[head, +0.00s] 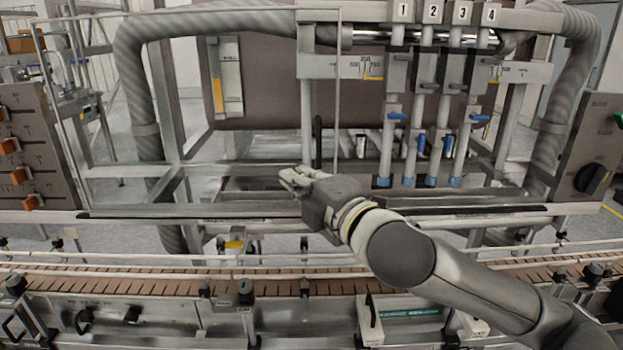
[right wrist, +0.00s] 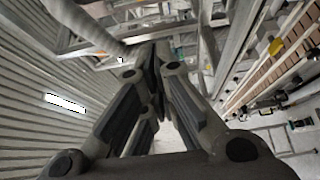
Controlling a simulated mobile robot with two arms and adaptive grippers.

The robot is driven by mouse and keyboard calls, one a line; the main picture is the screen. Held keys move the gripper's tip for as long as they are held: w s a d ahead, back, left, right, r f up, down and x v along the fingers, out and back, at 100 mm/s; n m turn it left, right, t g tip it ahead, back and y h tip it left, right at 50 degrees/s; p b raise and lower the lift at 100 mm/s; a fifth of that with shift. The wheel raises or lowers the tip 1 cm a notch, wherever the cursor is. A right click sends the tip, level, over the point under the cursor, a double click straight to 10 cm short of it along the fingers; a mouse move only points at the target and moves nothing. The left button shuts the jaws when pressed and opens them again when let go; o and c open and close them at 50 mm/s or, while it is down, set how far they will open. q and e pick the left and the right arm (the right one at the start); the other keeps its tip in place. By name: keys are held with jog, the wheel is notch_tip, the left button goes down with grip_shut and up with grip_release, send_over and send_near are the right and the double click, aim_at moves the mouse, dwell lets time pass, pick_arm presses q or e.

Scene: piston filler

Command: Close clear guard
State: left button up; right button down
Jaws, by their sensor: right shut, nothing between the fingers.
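The clear guard (head: 338,95) shows as a see-through pane with a thin pale frame across the left half of the machine front; the machine shows through it. Whether it stands fully or partly open I cannot tell. A dark upright handle (head: 317,140) shows close to its right edge. My right gripper (head: 290,180) is just below and left of this handle, in front of the lower rail. Its fingers are shut and empty, and in the right wrist view (right wrist: 155,60) they meet at the tips. Contact with the guard cannot be made out. My left gripper is out of view.
Filling nozzles (head: 420,150) numbered 1 to 4 hang right of the handle. Control panels stand at the left (head: 30,150) and right (head: 592,160). Thick grey hoses (head: 140,90) frame the machine.

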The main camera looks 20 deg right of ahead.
jog(key=w+d+p, duration=0.1)
jog(key=w+d, duration=0.1)
jog(key=w, duration=0.1)
jog(key=w+p, duration=0.1)
jog(key=shift+w+d+p, duration=0.3)
jog(key=shift+d+p, duration=0.05)
jog(key=shift+d, duration=0.05)
jog(key=shift+w, duration=0.1)
jog(key=shift+d, duration=0.1)
